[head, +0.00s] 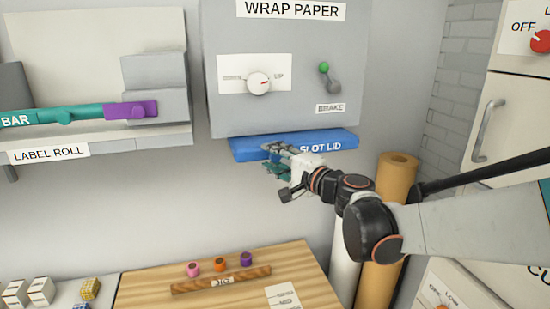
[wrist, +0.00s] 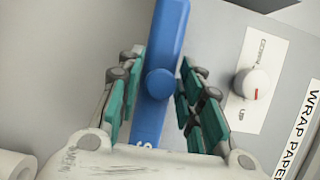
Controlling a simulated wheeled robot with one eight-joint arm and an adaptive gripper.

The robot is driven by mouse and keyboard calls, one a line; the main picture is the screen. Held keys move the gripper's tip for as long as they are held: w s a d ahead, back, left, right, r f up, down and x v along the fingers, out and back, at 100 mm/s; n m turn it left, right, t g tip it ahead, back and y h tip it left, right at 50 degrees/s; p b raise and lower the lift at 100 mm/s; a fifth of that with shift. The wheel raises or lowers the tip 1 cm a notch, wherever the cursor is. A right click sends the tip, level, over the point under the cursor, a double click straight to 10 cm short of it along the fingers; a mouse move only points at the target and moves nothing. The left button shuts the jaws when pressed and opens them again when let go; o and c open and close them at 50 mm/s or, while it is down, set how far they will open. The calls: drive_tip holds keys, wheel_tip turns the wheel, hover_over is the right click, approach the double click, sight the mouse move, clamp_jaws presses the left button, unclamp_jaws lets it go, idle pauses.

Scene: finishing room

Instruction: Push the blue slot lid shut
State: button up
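The blue slot lid (head: 250,155) sits along the lower edge of the grey wrap paper unit (head: 225,100) on the wall. Its "SLOT LID" lettering is partly covered by my arm. My gripper (head: 268,158) is at the left half of the lid, in front of it. In the wrist view the blue lid (wrist: 167,45) runs between my teal-padded fingers, and a round blue knob (wrist: 160,84) on it lies between the two fingers. The fingers (wrist: 160,105) are apart, with visible gaps to the knob. Whether the fingers touch the lid cannot be told.
A dial (head: 259,84) and a green-tipped brake lever (head: 329,78) are on the unit above the lid. The label roll shelf (head: 110,140) with a teal and purple bar is at the left. A wooden board (head: 140,290) lies below. Brown paper rolls (head: 390,180) stand at the right.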

clamp_jaws()
drive_tip(key=w, duration=0.2)
drive_tip(key=w+a+b, duration=0.1)
drive_tip(key=w, duration=0.3)
drive_tip(key=shift+w+a+f+b, duration=0.15)
drive_tip(key=shift+a+b, duration=0.25)
drive_tip(key=shift+w+a, duration=0.1)
drive_tip(key=shift+w, duration=0.2)
drive_tip(key=shift+r, duration=0.25)
drive_tip(key=o, duration=0.9)
unclamp_jaws()
drive_tip(key=shift+w, duration=0.1)
drive_tip(key=shift+w+f, duration=0.1)
drive_tip(key=shift+w, duration=0.05)
drive_tip(key=v, duration=1.2)
drive_tip(key=shift+a, duration=0.1)
